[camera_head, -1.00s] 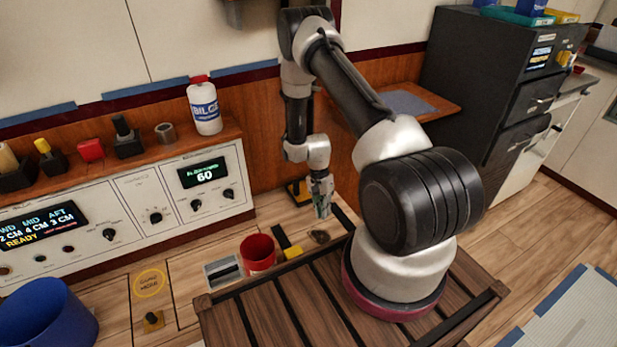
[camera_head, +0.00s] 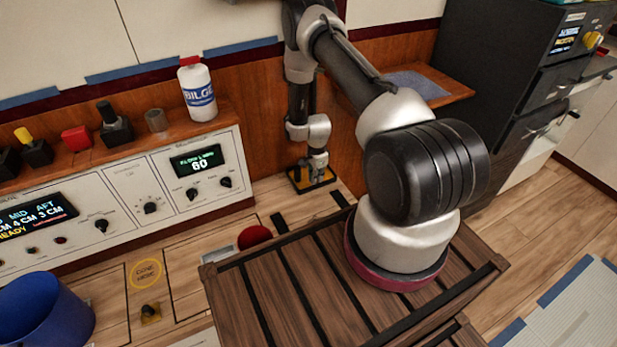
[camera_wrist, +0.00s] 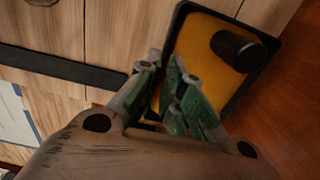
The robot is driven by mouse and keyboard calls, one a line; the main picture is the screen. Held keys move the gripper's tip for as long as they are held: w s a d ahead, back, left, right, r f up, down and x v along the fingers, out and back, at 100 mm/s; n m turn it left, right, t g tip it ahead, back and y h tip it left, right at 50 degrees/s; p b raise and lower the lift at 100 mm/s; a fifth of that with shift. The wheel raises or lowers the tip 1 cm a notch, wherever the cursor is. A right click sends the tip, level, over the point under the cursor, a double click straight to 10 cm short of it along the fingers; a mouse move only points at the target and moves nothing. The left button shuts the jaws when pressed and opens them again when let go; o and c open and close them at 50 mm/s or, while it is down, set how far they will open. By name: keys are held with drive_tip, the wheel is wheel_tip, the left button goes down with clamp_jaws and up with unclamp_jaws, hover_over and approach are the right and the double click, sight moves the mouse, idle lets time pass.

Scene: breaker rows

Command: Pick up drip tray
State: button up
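The drip tray is a shallow black-rimmed tray with a yellow-orange inside. It lies on the wooden floor by the panelled wall in the head view (camera_head: 327,178) and fills the upper middle of the wrist view (camera_wrist: 196,42). A dark cylinder (camera_wrist: 238,49) stands on its inside. My gripper (camera_head: 317,173) points down at the tray in the head view. In the wrist view my gripper (camera_wrist: 165,62) has a narrow gap between its greenish fingertips. The fingertips overlap the tray's near long rim; contact is not clear.
A dark strip (camera_wrist: 60,66) lies on the floor beside the tray. A red cup (camera_head: 254,237) and a blue bucket (camera_head: 40,312) stand to the left. A control panel (camera_head: 130,195) with a white bottle (camera_head: 197,88) above it runs along the wall. A dark cabinet (camera_head: 500,70) stands right.

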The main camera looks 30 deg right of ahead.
wheel_tip(320, 180, down, 4)
drive_tip(key=shift+d+f, duration=0.1)
drive_tip(key=shift+f, duration=0.15)
clamp_jaws()
